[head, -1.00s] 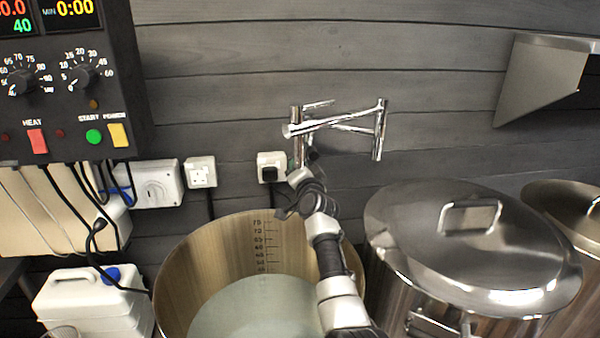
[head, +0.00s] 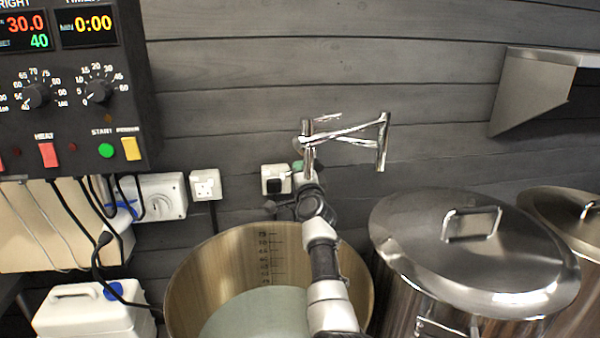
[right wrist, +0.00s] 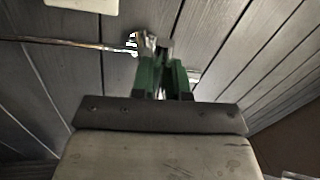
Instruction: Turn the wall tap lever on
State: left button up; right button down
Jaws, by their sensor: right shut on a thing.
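The chrome wall tap (head: 382,150) is fixed to the grey plank wall, with its folding arm reaching right and its end pointing down. My right gripper (head: 299,165) is up at the left, lower part of the tap, reached from below; its green fingers barely show there. In the right wrist view its green fingers (right wrist: 165,72) are close together, shut on a small chrome piece, the tap lever (right wrist: 145,42). The lever is mostly hidden by the fingers and wrist in the head view. My left gripper is not in view.
An open steel pot (head: 190,270) holding liquid stands below my right arm. A lidded steel pot (head: 400,225) is to its right. A control panel (head: 75,140) hangs at left, above a white canister (head: 65,315). Sockets (head: 206,184) and a steel shelf bracket (head: 530,90) are on the wall.

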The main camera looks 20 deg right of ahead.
jog(key=shift+r, duration=0.1)
jog(key=c, duration=1.1)
grip_release()
jog(key=shift+c, duration=0.2)
jog(key=p+v, duration=0.5)
jog(key=v, duration=0.6)
jog(key=shift+d, duration=0.1)
